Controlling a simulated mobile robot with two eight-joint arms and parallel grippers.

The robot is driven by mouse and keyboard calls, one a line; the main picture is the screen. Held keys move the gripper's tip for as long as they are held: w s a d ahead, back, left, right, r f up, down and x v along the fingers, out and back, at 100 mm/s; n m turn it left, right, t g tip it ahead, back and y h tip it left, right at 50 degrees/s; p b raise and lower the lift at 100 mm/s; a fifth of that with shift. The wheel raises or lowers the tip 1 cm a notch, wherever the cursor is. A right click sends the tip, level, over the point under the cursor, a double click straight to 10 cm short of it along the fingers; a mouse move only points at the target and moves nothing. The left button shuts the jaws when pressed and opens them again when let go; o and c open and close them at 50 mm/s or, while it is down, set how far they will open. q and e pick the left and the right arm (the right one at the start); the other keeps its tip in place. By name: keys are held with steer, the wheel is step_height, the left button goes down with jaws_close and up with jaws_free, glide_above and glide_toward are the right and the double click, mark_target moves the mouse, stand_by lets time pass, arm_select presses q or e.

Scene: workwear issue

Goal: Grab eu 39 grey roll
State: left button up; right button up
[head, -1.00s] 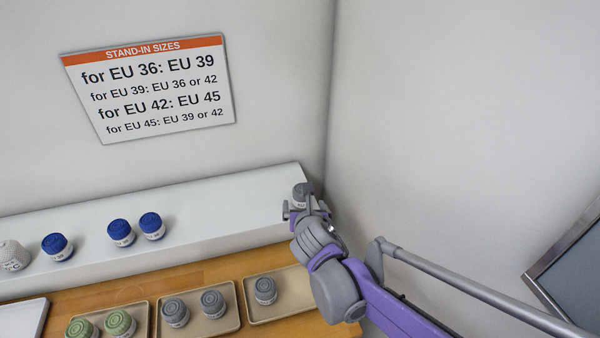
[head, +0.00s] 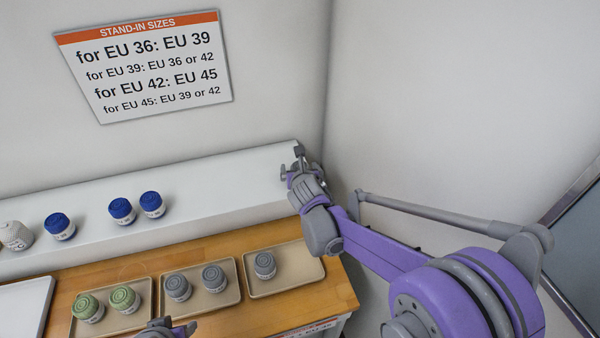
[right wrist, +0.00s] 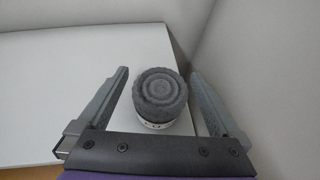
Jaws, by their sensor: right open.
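A grey roll (right wrist: 160,92) with a white band stands upright on the right end of the white ledge. The lettering on its band is mostly cut off, so I cannot read its size. In the right wrist view my right gripper (right wrist: 160,75) is open, with one finger on each side of the roll and gaps to both. In the head view my right gripper (head: 297,165) is at the ledge's right end and hides most of that roll. Part of my left gripper (head: 166,328) shows at the bottom edge; its fingers are unclear.
Blue rolls (head: 121,209) and a white roll (head: 15,236) stand further left on the ledge (head: 230,190). Below, trays hold green rolls (head: 124,298), two grey rolls (head: 214,278) and one grey roll (head: 265,265). Walls meet close behind the right gripper. A size sign (head: 150,65) hangs above.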

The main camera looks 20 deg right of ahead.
arm_select(q)
steer(key=shift+w, duration=0.1)
arm_select(e)
steer(key=shift+w+d+f, duration=0.1)
steer(key=shift+w+f, duration=0.25)
steer(key=shift+w, duration=0.3)
arm_select(q)
steer(key=shift+r, duration=0.1)
arm_select(e)
steer(key=shift+s, duration=0.15)
steer(key=shift+c, duration=0.4)
steer(key=c, duration=1.4)
steer(key=shift+r, duration=0.1)
